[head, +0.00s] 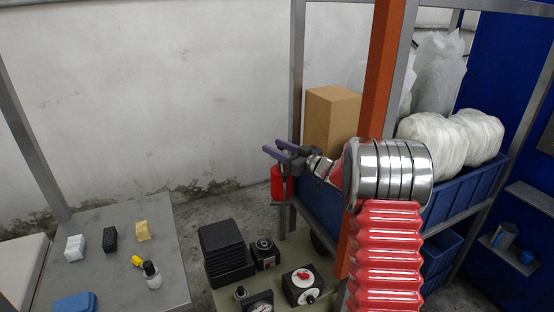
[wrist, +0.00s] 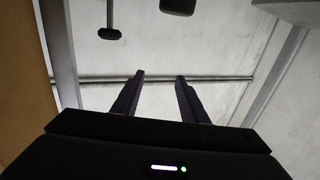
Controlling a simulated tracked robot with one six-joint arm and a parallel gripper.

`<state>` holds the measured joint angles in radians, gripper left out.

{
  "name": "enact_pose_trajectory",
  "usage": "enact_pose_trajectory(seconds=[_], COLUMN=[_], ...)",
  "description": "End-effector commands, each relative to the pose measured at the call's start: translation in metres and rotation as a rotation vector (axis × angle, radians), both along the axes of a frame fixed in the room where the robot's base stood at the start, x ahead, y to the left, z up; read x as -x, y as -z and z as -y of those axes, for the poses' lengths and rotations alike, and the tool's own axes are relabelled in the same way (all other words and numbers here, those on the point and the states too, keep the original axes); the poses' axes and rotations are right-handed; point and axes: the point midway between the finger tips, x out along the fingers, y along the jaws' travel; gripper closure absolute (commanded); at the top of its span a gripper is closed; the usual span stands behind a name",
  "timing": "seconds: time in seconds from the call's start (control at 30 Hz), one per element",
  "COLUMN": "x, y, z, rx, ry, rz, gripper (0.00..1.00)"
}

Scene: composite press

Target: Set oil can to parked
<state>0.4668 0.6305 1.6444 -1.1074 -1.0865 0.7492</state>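My gripper (head: 273,148) is raised in front of the back wall, its two fingers pointing left. In the wrist view my gripper (wrist: 160,77) shows its fingers apart with nothing between them. I cannot make out for certain which thing is the oil can. A small pale bottle with a dark top (head: 152,275) stands upright on the grey table at the left, well away from my gripper. A red cylinder (head: 279,184) shows just below my gripper in the picture, partly hidden; I cannot tell what it is.
The grey table (head: 105,236) also holds white, black and yellow blocks, a small yellow thing and a blue item. A lower surface carries a black stack (head: 226,250) and dial devices (head: 302,286). An orange post (head: 385,70) and blue bins (head: 455,205) stand at the right.

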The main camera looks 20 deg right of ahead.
Motion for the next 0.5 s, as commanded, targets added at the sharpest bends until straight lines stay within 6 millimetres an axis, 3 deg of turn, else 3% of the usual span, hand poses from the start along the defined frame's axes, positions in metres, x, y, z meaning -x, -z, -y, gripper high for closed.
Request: enact_pose_trajectory(seconds=[0.37,0.5], x=[0.0002,0.0002], y=[-0.0078,-0.0093], z=[0.0001,-0.0002], rx=[-0.001,0.001], ry=[0.0,0.004], rz=[0.0,0.0], gripper=[0.6,0.69])
